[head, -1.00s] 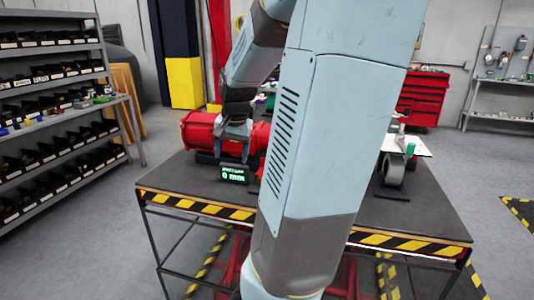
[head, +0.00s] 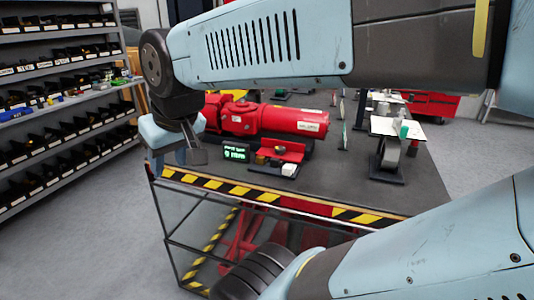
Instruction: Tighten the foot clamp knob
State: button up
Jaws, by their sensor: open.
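The red valve actuator (head: 265,120) lies lengthwise on the dark workbench in the head view. Its left end is partly covered by my wrist. I cannot make out the foot clamp or its knob at this size; my gripper may hide them. My gripper (head: 194,157) hangs at the bench's left end, in front of the actuator's left end. It is open, and I see nothing between its fingers. I cannot tell whether it touches anything.
A small green-lit display (head: 236,153) stands right of my gripper. A red tray (head: 291,149) with small parts is beside it. A grey stand (head: 389,160) is further right. Striped tape marks the workbench (head: 345,190) front edge. Shelving (head: 60,85) stands at left.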

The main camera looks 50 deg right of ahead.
aim_at(278, 149)
jog(key=u, duration=0.4)
jog(key=k, duration=1.35)
jog(key=z, duration=0.2)
